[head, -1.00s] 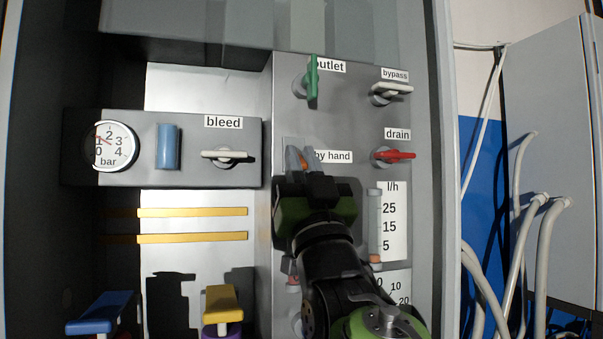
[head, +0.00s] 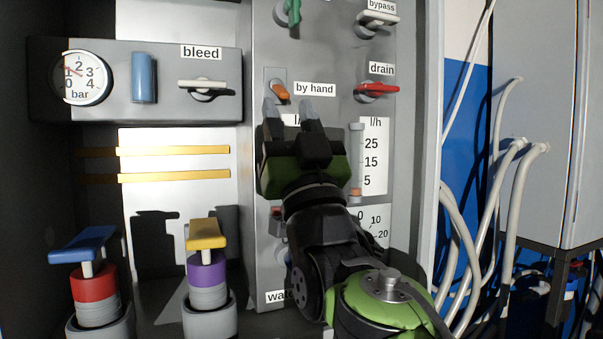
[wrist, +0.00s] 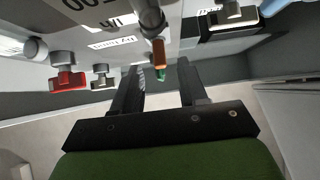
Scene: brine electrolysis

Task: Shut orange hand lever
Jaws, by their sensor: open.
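The orange hand lever (head: 281,92) is on the grey panel, left of the label "by hand" (head: 314,89). It looks short and points outward, slightly down and right in the head view. My gripper (head: 287,114) is open and empty, with its fingertips just below the lever in that picture. In the wrist view the orange lever (wrist: 159,52) appears between and just beyond the fingers of my open gripper (wrist: 160,84). I see no contact. Whether the lever stands open or shut I cannot tell.
Nearby are the green outlet lever (head: 294,11), the pale bypass lever (head: 378,18), the red drain lever (head: 379,89) and the pale bleed lever (head: 202,84). Blue (head: 83,243) and yellow (head: 206,234) handles stand lower left. Hoses (head: 508,185) hang at right.

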